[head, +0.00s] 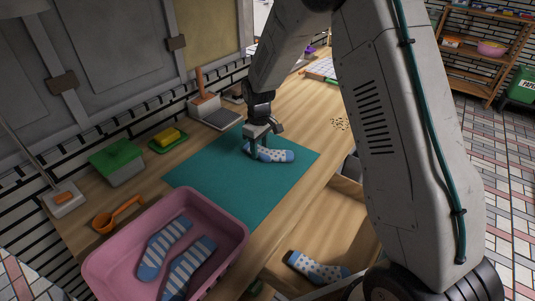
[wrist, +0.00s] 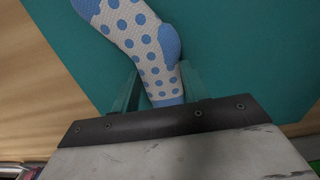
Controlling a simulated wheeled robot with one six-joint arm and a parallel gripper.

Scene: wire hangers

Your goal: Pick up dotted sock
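A white sock with blue dots (head: 272,154) lies flat on the teal mat (head: 215,190) on the workbench. My gripper (head: 258,144) is low over its left end in the head view. In the wrist view the dotted sock (wrist: 148,52) runs away from me, its narrow blue-edged end between the two fingers (wrist: 160,88). The fingers stand apart, one on each side of the sock, with a gap showing on the left. My gripper's body hides part of that end. A second dotted sock (head: 316,267) lies in the open drawer below the bench.
A pink bin (head: 236,222) with two striped socks stands at the front left. The mat around the sock is clear.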

